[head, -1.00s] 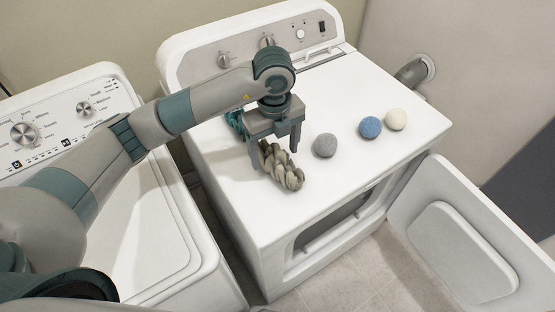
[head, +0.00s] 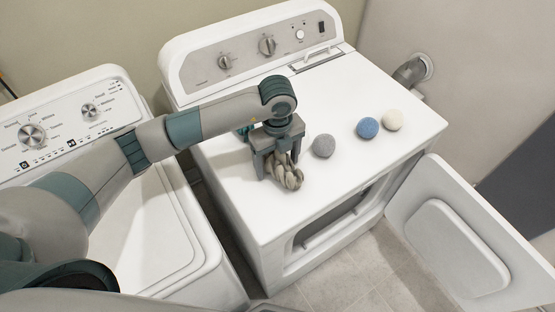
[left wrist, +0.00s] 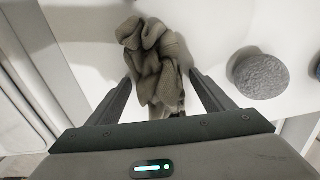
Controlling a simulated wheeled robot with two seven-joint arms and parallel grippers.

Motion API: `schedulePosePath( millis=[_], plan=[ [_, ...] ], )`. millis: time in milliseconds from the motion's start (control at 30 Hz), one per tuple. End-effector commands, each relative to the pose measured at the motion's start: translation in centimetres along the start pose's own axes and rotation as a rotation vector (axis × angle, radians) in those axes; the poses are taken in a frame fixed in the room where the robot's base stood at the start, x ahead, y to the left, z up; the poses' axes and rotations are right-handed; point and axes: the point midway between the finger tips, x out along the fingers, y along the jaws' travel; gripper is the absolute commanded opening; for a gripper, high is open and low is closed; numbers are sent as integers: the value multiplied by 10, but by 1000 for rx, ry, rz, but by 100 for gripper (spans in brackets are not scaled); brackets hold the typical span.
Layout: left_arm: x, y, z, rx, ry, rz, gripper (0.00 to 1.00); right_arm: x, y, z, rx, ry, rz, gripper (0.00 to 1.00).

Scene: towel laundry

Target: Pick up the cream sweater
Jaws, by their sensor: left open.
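The cream sweater (head: 287,176) is a small crumpled beige-grey bundle on top of the dryer, near its front edge. My left gripper (head: 279,173) comes down over it from above with its fingers on either side. In the left wrist view, the sweater (left wrist: 155,68) lies between the two open fingers of the left gripper (left wrist: 158,88) and extends beyond their tips. I cannot tell whether the fingers touch it. The gripper partly hides the sweater in the head view. My right gripper is not in view.
A grey ball (head: 323,146), a blue ball (head: 368,128) and a cream ball (head: 392,120) sit on the dryer top (head: 340,95) to the right. The dryer door (head: 455,240) hangs open at the front right. A washer (head: 130,235) stands at the left, across a narrow gap.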

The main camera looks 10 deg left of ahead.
Motion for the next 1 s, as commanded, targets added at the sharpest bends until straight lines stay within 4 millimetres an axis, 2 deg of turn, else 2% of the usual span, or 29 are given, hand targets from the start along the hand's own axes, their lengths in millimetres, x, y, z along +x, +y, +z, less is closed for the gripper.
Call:
schedulePosePath(
  millis=[333, 500, 600, 1000],
  plan=[
    [0, 0, 0, 0, 0, 0, 75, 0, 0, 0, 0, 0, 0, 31],
    [0, 0, 0, 0, 1, 0, 34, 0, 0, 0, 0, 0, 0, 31],
    [-1, -1, 0, 0, 0, -2, 13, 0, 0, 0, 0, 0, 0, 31],
    [-6, -1, 0, 0, 1, -4, 13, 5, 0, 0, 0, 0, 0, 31]
  ],
)
